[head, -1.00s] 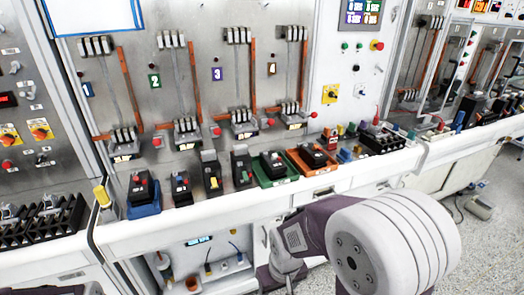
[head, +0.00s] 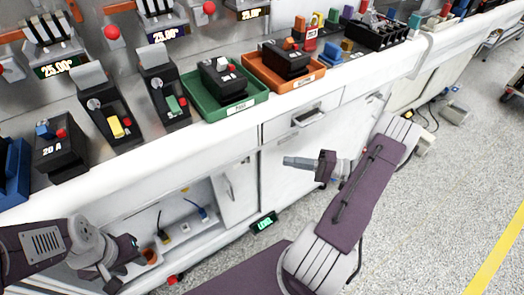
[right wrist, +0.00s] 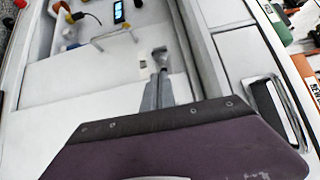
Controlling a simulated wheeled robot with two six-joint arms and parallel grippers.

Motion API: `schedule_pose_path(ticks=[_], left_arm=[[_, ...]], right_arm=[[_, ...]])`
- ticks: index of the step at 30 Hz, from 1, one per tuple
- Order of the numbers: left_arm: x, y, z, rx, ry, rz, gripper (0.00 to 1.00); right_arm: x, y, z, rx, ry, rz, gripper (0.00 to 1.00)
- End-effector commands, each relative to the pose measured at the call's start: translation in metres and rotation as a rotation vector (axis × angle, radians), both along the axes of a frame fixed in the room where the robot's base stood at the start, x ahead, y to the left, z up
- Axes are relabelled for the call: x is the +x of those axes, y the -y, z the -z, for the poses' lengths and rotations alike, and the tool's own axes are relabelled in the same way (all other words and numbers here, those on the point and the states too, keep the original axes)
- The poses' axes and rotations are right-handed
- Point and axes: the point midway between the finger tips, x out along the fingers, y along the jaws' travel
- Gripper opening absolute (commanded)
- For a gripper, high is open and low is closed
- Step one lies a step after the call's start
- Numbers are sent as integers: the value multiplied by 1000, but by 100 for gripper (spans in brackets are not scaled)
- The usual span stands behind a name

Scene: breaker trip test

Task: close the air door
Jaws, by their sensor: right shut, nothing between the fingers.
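A white door panel (head: 240,178) with an upright bar handle (head: 230,192) stands at the right side of an open compartment under the bench; I take it as the air door, though no label is readable. It looks open. The handle also shows in the right wrist view (right wrist: 113,38). My right gripper (head: 286,162) is to the right of the panel, in front of the cabinet, pointing left. Its fingers (right wrist: 160,62) are shut, empty and apart from the handle. My left gripper (head: 130,258) is at the lower left, before the compartment; its finger state is unclear.
The compartment holds cables and small parts (head: 185,226). A green lit display (head: 264,222) is below the door panel. A drawer handle (head: 307,117) is above right. Green (head: 239,107) and orange (head: 300,83) trays and black breakers line the bench. Floor at right is open.

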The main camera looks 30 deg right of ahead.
Motion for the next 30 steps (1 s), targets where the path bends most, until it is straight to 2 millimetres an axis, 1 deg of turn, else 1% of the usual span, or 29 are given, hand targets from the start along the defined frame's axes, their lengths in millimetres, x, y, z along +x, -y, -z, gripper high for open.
schedule_pose_path(ticks=[3,7,16,21,25,30], left_arm=[[0,0,-2,0,0,0,36],[0,0,0,0,0,0,36],[0,0,7,0,0,0,36],[0,0,9,0,0,0,36],[0,0,9,0,0,0,36],[0,0,9,0,0,0,36]], right_arm=[[0,2,-2,1,13,11,0],[7,-6,-2,1,11,6,0],[44,-52,-1,2,7,1,0],[59,-69,-1,1,7,3,0],[64,-74,-2,0,6,4,0],[65,-75,-2,0,6,6,0]])
